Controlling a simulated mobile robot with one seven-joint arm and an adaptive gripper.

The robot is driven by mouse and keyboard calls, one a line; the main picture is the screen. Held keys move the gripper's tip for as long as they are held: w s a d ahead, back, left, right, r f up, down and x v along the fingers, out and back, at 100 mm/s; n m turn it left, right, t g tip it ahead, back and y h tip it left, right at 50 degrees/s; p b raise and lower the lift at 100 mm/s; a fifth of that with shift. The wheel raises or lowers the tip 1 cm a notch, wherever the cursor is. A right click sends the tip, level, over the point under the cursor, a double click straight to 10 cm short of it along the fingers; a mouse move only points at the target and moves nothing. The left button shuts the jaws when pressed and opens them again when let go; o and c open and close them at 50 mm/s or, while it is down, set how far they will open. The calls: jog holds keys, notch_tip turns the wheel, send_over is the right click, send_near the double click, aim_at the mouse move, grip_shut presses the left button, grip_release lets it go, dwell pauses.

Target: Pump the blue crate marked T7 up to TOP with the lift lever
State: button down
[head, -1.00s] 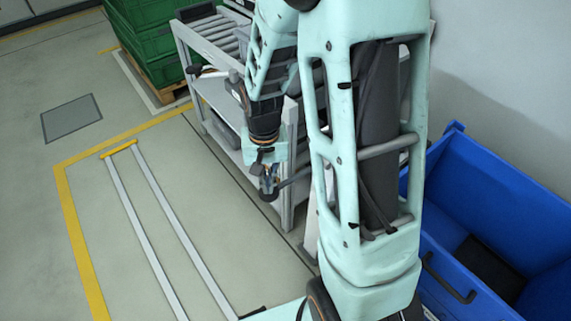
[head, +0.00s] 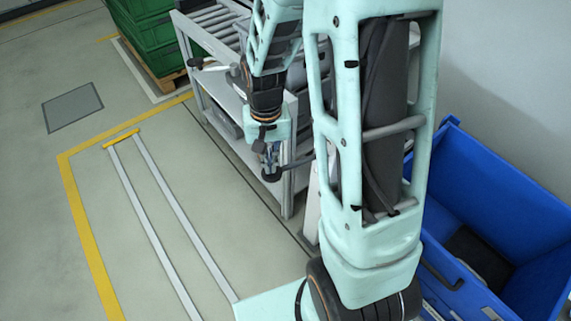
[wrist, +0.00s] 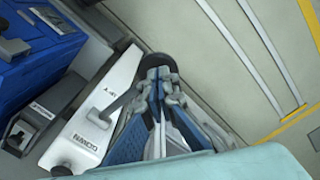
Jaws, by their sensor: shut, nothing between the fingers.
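A blue crate (head: 446,236) stands at the right in the head view; no T7 mark is readable. A blue crate side also shows at the upper left of the wrist view (wrist: 35,60). The lift lever ends in a round black knob (head: 271,175), on a grey rod beside a white plate (wrist: 88,132) reading DOWN at its near end. My gripper (head: 270,157) is shut and empty, pointing down just over the knob. In the wrist view, its fingertips (wrist: 160,76) overlap the knob (wrist: 150,64) and partly hide it; contact cannot be told.
A grey bench with rollers (head: 212,35) stands behind my gripper. Green crates (head: 150,38) sit on a pallet at the back. Floor (head: 120,210) with yellow and grey lines is clear at the left. A dark pedal-like box (wrist: 38,115) lies beside the white plate.

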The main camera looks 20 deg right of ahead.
aim_at(268, 182)
jog(key=shift+f, duration=0.15)
jog(key=shift+f+b, duration=0.8)
jog(key=shift+f, duration=0.05)
jog(key=shift+s+a+f+b, duration=0.1)
jog(key=shift+a+f+b, duration=0.15)
jog(key=shift+f+b, duration=0.35)
jog(key=shift+f, duration=0.2)
jog(key=shift+a+f+b, duration=0.2)
jog(key=shift+f+b, duration=0.4)
jog(key=shift+f, duration=0.15)
jog(key=shift+s+a+f+b, duration=0.1)
jog(key=shift+f+b, duration=0.6)
jog(key=shift+f, duration=0.2)
jog(key=shift+f, duration=0.1)
